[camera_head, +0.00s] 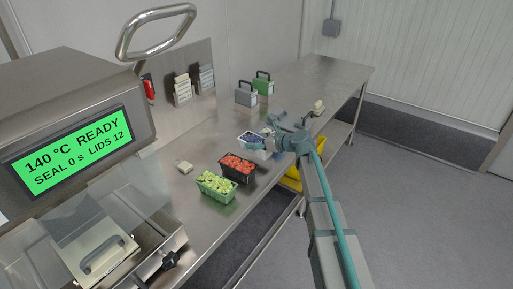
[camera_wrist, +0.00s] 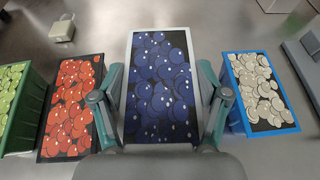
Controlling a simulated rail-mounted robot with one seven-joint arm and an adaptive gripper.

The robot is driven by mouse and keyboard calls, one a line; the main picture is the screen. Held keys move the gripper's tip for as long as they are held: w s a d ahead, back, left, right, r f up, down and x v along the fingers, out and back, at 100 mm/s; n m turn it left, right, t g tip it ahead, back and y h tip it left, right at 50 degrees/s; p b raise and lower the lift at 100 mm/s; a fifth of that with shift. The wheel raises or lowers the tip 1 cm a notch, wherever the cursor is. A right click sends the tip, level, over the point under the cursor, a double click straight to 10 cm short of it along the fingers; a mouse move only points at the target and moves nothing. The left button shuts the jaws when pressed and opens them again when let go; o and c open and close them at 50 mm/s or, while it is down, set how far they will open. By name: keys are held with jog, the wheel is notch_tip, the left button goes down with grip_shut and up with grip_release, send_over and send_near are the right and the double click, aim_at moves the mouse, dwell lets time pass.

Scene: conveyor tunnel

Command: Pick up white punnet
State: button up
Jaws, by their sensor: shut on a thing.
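The white punnet (camera_wrist: 158,31) is full of dark blue berries and lies in the middle of the wrist view. In the head view it (camera_head: 257,154) stands on the steel table, partly hidden by my gripper (camera_head: 268,139). My gripper's two fingers (camera_wrist: 161,95) press on the left and right sides of the punnet in the wrist view, shut on it. The punnet looks level. I cannot tell whether its base is clear of the table.
A black punnet (camera_head: 236,177) of red fruit and a green punnet (camera_head: 213,195) stand left of it. A blue punnet (camera_wrist: 266,131) of pale pieces is close on the right. The sealing machine (camera_head: 75,110) fills the left. A yellow bin (camera_head: 291,183) is below the table edge.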

jog(key=s+r, duration=0.9)
jog(key=s, duration=0.4)
jog(key=d+f+m+t+h, duration=0.1)
jog(key=d+f, duration=0.3)
jog(key=d, duration=0.5)
jog(key=d+f+m+t+h, duration=0.15)
jog(key=d+f, duration=0.35)
jog(key=d, duration=0.5)
jog(key=s+d+f+n+g+y, duration=0.1)
jog(key=s+d+f, duration=0.1)
jog(key=s, duration=0.3)
jog(key=s+d+f+n+g+y, duration=0.1)
jog(key=s+d+f, duration=0.1)
jog(key=s+d, duration=0.2)
jog(key=shift+s+d+f, duration=0.2)
jog(key=shift+s+f, duration=0.15)
jog(key=shift+s, duration=0.85)
